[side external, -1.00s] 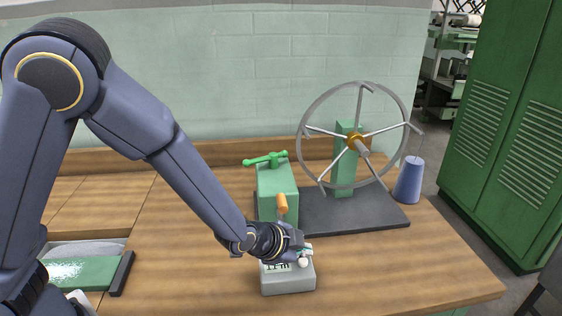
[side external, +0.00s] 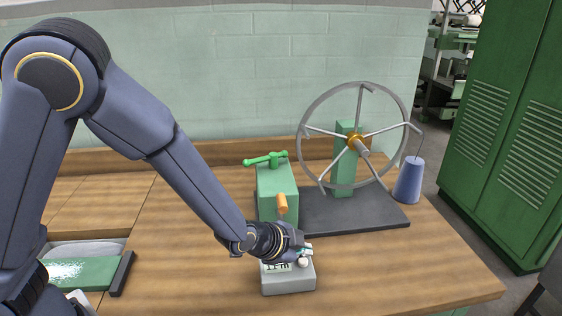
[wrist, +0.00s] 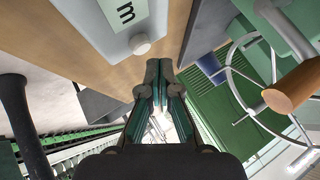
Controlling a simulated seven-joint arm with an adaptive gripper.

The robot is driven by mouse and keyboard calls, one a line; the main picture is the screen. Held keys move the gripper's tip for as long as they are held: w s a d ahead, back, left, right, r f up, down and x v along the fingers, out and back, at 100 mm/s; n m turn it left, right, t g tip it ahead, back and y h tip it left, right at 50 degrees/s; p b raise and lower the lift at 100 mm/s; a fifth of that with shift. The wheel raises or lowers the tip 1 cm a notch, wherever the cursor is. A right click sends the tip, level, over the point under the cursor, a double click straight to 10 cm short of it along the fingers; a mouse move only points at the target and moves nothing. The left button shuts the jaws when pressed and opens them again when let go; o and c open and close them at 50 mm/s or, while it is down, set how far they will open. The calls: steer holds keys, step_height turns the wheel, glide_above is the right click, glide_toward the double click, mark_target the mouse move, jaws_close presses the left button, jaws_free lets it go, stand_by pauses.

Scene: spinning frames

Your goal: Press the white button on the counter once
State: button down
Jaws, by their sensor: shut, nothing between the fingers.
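The white button (side external: 303,262) sits on top of a small grey box (side external: 289,284) with a printed label, near the counter's front. In the wrist view the button (wrist: 140,44) is a round pale knob at the edge of the box's label face (wrist: 108,36). My gripper (side external: 306,249) is just above and beside the button in the side view. In the wrist view its fingertips (wrist: 159,66) are together, empty, and a little below the button in the picture. Whether a fingertip touches the button cannot be told.
A green machine box (side external: 277,191) with an orange handle (side external: 282,204) stands right behind my gripper. A spoked wheel (side external: 304,128) on a dark base (side external: 385,216) and a blue cone (side external: 409,180) stand behind to the right. The wooden counter (side external: 420,265) is clear at front right.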

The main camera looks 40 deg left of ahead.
mark_target(302, 263)
stand_by(0.3)
steer(key=shift+f, duration=0.4)
steer(key=shift+f, duration=0.55)
stand_by(0.6)
stand_by(0.3)
steer(key=shift+r, duration=0.95)
steer(key=shift+r, duration=2.5)
